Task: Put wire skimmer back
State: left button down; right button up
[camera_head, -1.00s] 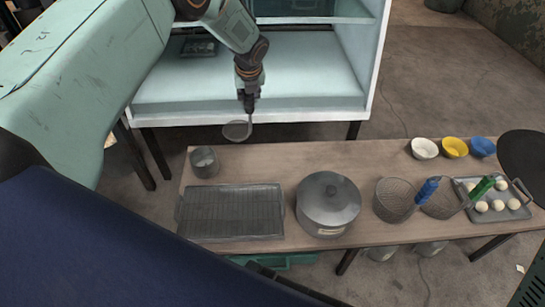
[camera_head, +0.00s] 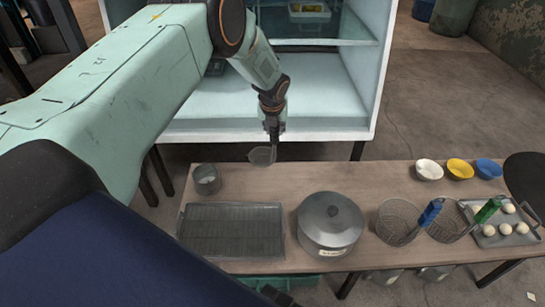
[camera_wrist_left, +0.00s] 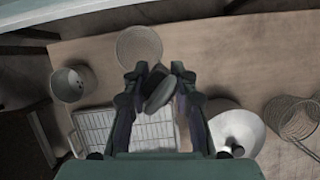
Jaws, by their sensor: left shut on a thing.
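My left gripper (camera_head: 273,132) is shut on the handle of the wire skimmer (camera_head: 262,156). The skimmer's round grey mesh head hangs below the fingers, above the back edge of the table, left of the pot. In the left wrist view the gripper (camera_wrist_left: 158,85) has the dark handle between its fingers, and the round skimmer head (camera_wrist_left: 139,46) shows beyond them. A grey metal cup (camera_head: 207,180) stands at the table's back left corner, apart from the skimmer; it also shows in the wrist view (camera_wrist_left: 72,84). My right gripper is not in view.
On the table (camera_head: 350,177) are a wire rack tray (camera_head: 231,231), a lidded pot (camera_head: 330,225), two mesh baskets with blue (camera_head: 398,222) and green (camera_head: 450,222) handles, several bowls and a tray of white balls. A pale cabinet (camera_head: 300,128) stands behind. Clear tabletop lies behind the pot.

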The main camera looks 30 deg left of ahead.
aim_at(274, 142)
pick_arm(q)
notch_tip(274, 142, down, 7)
jog(key=b, duration=0.2)
jog(key=shift+d+b, duration=0.1)
jog(key=shift+b, duration=0.3)
jog(key=shift+f, duration=0.25)
jog(key=c, duration=1.1)
grip_release()
jog(key=shift+o, duration=0.2)
